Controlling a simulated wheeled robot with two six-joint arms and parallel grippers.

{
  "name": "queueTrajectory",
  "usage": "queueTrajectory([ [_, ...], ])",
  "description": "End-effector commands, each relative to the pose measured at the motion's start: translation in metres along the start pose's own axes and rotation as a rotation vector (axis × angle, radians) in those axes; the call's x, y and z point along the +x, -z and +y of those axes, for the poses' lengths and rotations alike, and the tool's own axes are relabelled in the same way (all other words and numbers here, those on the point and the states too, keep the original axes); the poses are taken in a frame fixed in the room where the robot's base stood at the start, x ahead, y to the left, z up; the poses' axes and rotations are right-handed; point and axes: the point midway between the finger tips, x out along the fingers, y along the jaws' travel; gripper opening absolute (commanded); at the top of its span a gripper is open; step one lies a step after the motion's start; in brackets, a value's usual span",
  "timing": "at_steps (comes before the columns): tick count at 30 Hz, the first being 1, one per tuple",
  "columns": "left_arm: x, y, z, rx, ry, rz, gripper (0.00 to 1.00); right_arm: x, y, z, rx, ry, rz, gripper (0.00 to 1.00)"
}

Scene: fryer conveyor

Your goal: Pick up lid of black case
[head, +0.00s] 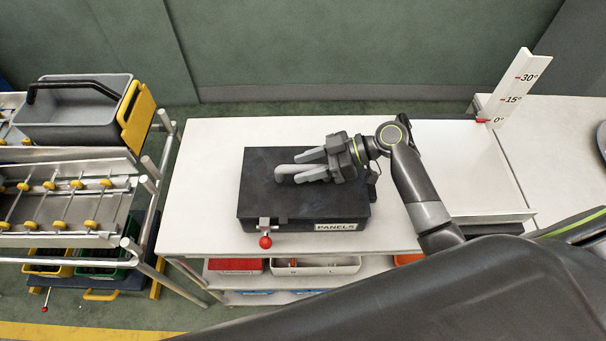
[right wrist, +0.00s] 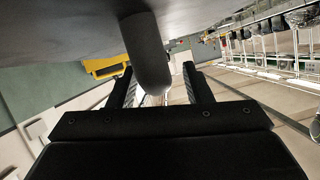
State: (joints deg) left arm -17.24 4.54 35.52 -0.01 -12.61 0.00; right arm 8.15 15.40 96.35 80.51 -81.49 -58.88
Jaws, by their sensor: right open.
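The black case (head: 255,205) lies closed on the white table, with its lid on and a PANELS label (head: 335,227) on its front. A grey bar handle (head: 284,170) rises from the lid. My right gripper (head: 304,165) is open above the lid, its fingers pointing left along the handle. In the right wrist view the rounded grey handle (right wrist: 147,55) shows between the two open fingers (right wrist: 160,88), with gaps beside it. The gripper hides part of the handle and lid. A red-knobbed latch (head: 265,241) is on the case's front edge. My left gripper is not in view.
The white table (head: 200,190) is clear left of the case. An angle gauge board (head: 515,90) stands at the right. A roller rack (head: 70,190) with a grey bin (head: 75,115) is at the left. Bins (head: 315,266) sit on the shelf below the table.

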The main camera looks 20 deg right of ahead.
Motion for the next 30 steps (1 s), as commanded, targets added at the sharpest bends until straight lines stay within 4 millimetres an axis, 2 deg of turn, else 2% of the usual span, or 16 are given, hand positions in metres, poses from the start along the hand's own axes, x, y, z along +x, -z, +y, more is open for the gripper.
queueTrajectory([
  [10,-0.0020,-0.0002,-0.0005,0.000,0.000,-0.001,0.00,0.0059,-0.0006,0.0002,-0.001,0.000,-0.001,0.44],
  [20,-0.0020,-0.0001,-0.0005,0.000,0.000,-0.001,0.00,0.0057,-0.0003,0.0002,-0.001,0.000,0.000,0.01],
  [30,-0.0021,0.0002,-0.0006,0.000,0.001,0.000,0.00,0.0056,0.0003,0.0002,-0.001,0.000,0.001,0.00],
])
